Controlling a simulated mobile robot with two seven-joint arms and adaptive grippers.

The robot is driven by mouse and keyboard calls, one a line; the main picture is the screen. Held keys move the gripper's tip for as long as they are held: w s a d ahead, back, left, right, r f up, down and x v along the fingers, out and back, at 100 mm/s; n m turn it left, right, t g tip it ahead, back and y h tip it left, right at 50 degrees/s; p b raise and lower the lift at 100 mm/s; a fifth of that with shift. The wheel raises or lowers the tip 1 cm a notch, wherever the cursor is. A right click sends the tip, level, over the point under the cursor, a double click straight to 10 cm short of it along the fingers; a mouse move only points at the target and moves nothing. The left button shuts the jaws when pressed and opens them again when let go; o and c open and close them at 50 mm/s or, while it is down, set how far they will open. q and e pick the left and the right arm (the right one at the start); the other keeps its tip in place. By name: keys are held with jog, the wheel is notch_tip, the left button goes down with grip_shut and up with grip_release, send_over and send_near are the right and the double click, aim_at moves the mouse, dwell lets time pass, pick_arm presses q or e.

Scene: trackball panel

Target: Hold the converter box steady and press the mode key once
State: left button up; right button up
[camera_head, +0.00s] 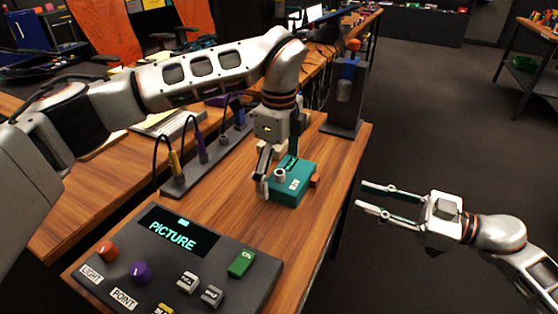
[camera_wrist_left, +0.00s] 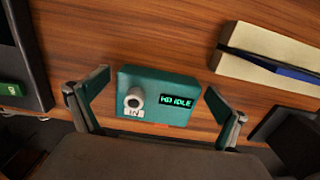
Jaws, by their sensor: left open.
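The converter box (camera_head: 288,194) is a small teal box on the wooden table, below my left gripper. My left gripper (camera_wrist_left: 158,82) is open, one finger on each side of the box, with gaps visible between fingers and box. In the head view its far finger is partly hidden. My right gripper (camera_head: 376,198) is open and empty, beyond the table's right edge.
A dark panel (camera_head: 215,262) with a "PICTURE" screen, knobs and keys lies at the table's front. A cable rack (camera_head: 205,160) stands left of the box. A dark stand (camera_head: 344,110) is at the back right. Bare wood lies between panel and box.

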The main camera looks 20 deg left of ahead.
pick_arm(q)
jog(key=shift+f, duration=0.1)
jog(key=c, duration=1.2)
pick_arm(e)
grip_shut()
